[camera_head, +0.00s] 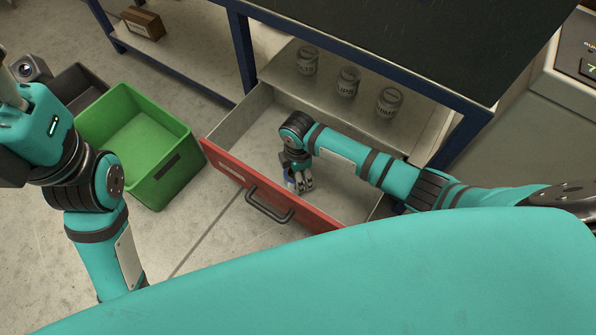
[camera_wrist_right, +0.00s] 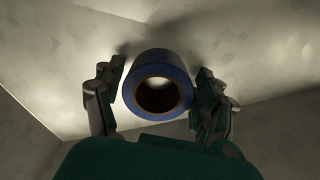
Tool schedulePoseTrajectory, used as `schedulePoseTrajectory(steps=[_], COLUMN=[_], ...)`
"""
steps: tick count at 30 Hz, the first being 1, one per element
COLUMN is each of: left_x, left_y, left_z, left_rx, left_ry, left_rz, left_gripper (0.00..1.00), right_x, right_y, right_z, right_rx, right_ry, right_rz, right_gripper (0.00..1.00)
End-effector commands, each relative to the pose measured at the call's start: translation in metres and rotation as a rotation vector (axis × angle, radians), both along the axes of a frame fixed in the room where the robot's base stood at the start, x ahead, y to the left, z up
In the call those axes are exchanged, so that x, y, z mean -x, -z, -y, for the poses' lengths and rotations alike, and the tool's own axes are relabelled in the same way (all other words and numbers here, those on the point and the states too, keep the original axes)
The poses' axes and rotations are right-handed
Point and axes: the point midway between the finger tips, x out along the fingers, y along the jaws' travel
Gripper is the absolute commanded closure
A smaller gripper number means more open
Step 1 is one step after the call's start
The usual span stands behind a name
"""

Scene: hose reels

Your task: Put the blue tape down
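The blue tape (camera_wrist_right: 158,84) is a roll with a brown core, between the two fingers of my right gripper (camera_wrist_right: 160,75) in the right wrist view. The fingers sit close against its sides, and I take them as shut on it. In the head view my right gripper (camera_head: 301,182) points down into the open drawer (camera_head: 225,160). Only a little of the blue tape (camera_head: 291,184) shows there beside the fingers. It is low in the drawer; whether it touches the floor is unclear.
The drawer has a red front with a dark handle (camera_head: 268,206). Several grey jars (camera_head: 348,82) stand on the surface behind it. A green bin (camera_head: 160,165) and a dark bin (camera_head: 78,88) stand left of the drawer. A cardboard box (camera_head: 143,23) is on the lower shelf.

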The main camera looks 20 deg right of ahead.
Motion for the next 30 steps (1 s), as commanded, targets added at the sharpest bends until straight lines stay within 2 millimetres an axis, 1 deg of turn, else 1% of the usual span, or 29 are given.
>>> schedulePoseTrajectory(steps=[1, 3, 10, 13, 14, 15, 17, 24, 27, 30], left_x=[0.000, 0.000, 0.000, 0.000, 0.001, 0.000, -0.005, -0.007, -0.005, -0.003], left_y=[0.000, 0.000, 0.000, -0.001, -0.005, -0.004, 0.002, 0.014, 0.020, 0.025], left_z=[0.000, 0.000, 0.000, 0.000, 0.000, 0.000, -0.001, -0.004, -0.005, -0.006], left_rx=[0.000, 0.000, 0.000, 0.000, 0.000, 0.001, 0.000, 0.009, 0.013, 0.015], left_ry=[0.000, 0.000, 0.001, 0.001, 0.000, 0.001, 0.001, 0.007, 0.009, 0.010], left_rz=[0.000, 0.000, 0.000, 0.001, 0.004, -0.006, -0.042, -0.140, -0.173, -0.197], left_gripper=[0.60, 0.60, 0.60, 0.60, 0.60, 0.60, 0.60, 0.60, 0.60, 0.60], right_x=[0.000, 0.000, 0.000, 0.000, 0.000, -0.001, 0.000, -0.001, -0.001, -0.001], right_y=[0.000, 0.000, 0.000, -0.005, -0.009, -0.015, -0.026, -0.080, -0.099, -0.112], right_z=[0.000, 0.000, 0.000, 0.000, 0.000, 0.000, 0.000, 0.000, 0.000, 0.000], right_rx=[0.000, 0.000, 0.000, -0.001, -0.001, -0.001, -0.001, 0.000, -0.001, -0.001], right_ry=[0.000, 0.000, 0.000, 0.000, -0.001, -0.001, -0.001, 0.000, -0.001, 0.000], right_rz=[0.000, 0.000, 0.000, 0.002, 0.002, 0.002, 0.002, 0.002, 0.002, 0.001], right_gripper=[0.19, 0.12, 0.12, 0.12, 0.12, 0.12, 0.12, 0.12, 0.12, 0.12])
